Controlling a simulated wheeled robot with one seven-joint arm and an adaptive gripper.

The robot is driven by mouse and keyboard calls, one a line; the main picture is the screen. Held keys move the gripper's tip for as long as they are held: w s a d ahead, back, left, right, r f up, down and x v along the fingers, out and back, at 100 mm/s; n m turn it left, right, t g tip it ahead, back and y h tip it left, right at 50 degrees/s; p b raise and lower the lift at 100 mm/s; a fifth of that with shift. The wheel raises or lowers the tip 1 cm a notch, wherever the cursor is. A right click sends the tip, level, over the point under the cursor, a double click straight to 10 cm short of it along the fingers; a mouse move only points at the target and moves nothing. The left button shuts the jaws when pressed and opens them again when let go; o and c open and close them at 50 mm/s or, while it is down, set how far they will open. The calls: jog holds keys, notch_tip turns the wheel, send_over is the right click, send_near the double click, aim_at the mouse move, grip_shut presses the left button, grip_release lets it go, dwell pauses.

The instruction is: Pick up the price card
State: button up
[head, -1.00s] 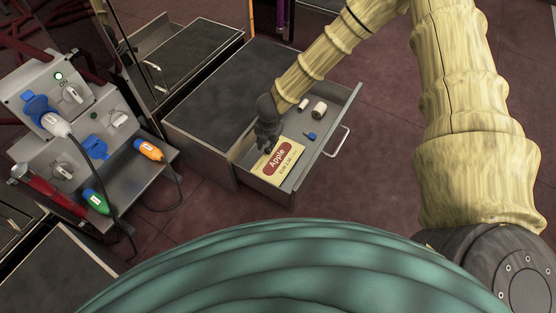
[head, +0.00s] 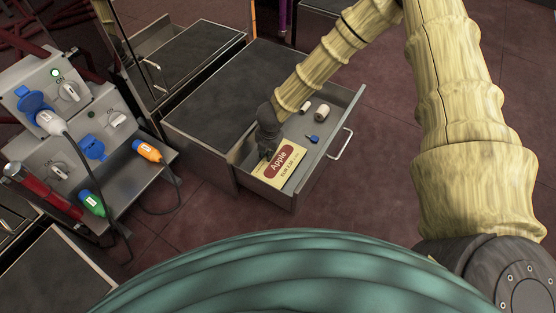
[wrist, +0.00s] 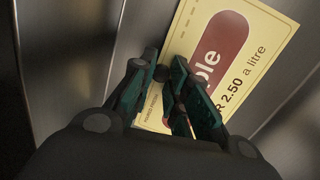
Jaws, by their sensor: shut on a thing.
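The price card (head: 283,164) is yellow with a red rounded patch reading "Apple" and a price line below it. It lies inside the open drawer (head: 333,128), near its front left end in the head view. My gripper (head: 266,153) reaches down into the drawer at the card's upper left edge. In the wrist view the card (wrist: 252,58) extends up and right from my gripper (wrist: 163,78). The dark fingers are close together and shut on the card's near edge. The fingers hide part of that edge.
A white roll (head: 322,109), a small pale cylinder (head: 304,107) and a blue piece (head: 313,139) lie farther along the drawer. The drawer walls stand close around my gripper. A grey socket unit with blue, orange (head: 148,151) and green (head: 93,203) plugs stands at left.

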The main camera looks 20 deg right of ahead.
notch_tip(320, 180, up, 18)
jog(key=p, duration=0.8)
grip_shut()
notch_tip(320, 180, up, 5)
jog(key=p, duration=0.4)
dwell(0.4)
